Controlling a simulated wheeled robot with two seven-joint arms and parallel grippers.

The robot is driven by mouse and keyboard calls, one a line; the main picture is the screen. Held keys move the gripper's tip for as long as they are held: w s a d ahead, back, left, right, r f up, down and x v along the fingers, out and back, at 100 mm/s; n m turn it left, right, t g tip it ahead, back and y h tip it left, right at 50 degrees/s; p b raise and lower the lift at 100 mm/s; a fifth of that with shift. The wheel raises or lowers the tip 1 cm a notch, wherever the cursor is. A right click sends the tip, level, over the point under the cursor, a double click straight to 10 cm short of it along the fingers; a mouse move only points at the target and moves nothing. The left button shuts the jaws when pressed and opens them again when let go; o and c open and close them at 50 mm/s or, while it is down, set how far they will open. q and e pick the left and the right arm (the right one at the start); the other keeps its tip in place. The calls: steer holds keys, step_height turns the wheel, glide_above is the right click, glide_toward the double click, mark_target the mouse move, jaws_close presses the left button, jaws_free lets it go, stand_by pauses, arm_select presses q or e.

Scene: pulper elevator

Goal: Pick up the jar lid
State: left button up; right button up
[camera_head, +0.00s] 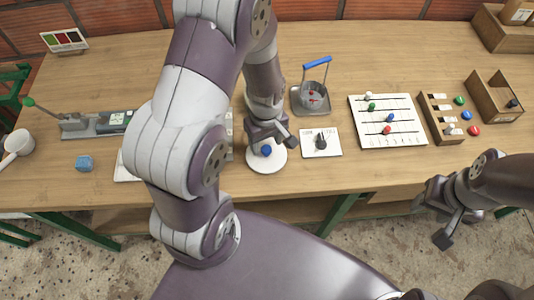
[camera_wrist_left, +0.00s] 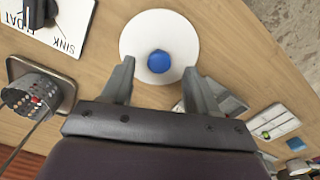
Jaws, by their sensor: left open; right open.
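A white round disc (camera_head: 277,163) with a blue knob-like piece (camera_head: 266,151) at its middle lies near the table's front edge; it may be the jar lid. In the left wrist view, the disc (camera_wrist_left: 137,40) and faceted blue piece (camera_wrist_left: 159,61) lie ahead of my gripper. I cannot tell whether the two are one object. My left gripper (camera_wrist_left: 157,72) is open and empty, its fingertips on either side of the blue piece, apart from it. In the head view, my left gripper (camera_head: 270,138) partly covers the disc. My right gripper (camera_head: 440,215) is open and empty in front of the table.
A white card with a black knob (camera_head: 320,142) lies right of the disc. Behind it stands a metal holder with a blue handle (camera_head: 317,62). A white slider board (camera_head: 388,120) and wooden boxes (camera_head: 494,97) are further right. A small blue block (camera_head: 84,163) lies far left.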

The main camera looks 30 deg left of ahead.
mark_target(266, 153)
arm_select(q)
step_height(266, 153, down, 3)
steer(key=shift+w+r, duration=0.15)
jaws_close()
